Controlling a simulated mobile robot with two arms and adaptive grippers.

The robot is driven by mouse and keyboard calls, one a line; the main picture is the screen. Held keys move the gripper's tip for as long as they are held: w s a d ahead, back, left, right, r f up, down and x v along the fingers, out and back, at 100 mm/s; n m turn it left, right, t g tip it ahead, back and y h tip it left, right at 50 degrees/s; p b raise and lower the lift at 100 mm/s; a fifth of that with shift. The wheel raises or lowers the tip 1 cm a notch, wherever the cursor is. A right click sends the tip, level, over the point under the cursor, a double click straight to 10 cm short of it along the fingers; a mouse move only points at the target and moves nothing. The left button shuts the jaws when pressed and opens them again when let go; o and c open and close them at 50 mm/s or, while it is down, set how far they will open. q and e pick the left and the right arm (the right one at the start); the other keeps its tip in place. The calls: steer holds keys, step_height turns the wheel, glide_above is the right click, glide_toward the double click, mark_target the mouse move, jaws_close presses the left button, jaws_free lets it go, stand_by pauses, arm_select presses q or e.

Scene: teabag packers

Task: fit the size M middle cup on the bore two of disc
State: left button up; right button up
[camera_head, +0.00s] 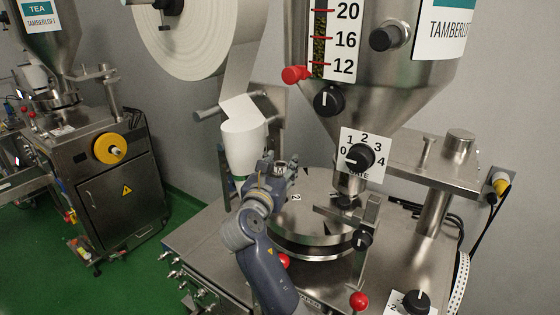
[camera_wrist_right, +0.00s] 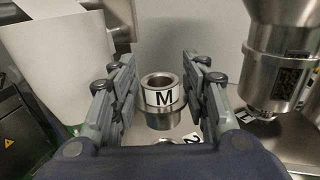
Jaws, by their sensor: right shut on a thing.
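The size M cup (camera_wrist_right: 162,97) is a short steel cylinder with an open top and a white label with a black M. My right gripper (camera_wrist_right: 160,84) is shut on it, one finger on each side, and holds it upright. In the head view the gripper (camera_head: 281,172) and the cup (camera_head: 280,169) are over the left rear part of the round steel disc (camera_head: 318,215). The bore two label (camera_head: 296,198) lies on the disc just below the cup; it also shows in the wrist view. The bore is mostly hidden, and I cannot tell the gap below the cup. My left gripper is not in view.
The steel hopper (camera_head: 375,85) with its dial stands right of the gripper, its spout (camera_wrist_right: 277,72) low over the disc. A paper web (camera_head: 243,145) hangs close on the left. A red knob (camera_head: 358,300) stands in front.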

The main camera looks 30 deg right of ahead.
steer(key=shift+a+f, duration=0.1)
steer(key=shift+f, duration=0.55)
steer(key=shift+f+b, duration=0.3)
steer(key=shift+f, duration=0.05)
steer(key=shift+f+b, duration=0.3)
steer(key=shift+f, duration=0.85)
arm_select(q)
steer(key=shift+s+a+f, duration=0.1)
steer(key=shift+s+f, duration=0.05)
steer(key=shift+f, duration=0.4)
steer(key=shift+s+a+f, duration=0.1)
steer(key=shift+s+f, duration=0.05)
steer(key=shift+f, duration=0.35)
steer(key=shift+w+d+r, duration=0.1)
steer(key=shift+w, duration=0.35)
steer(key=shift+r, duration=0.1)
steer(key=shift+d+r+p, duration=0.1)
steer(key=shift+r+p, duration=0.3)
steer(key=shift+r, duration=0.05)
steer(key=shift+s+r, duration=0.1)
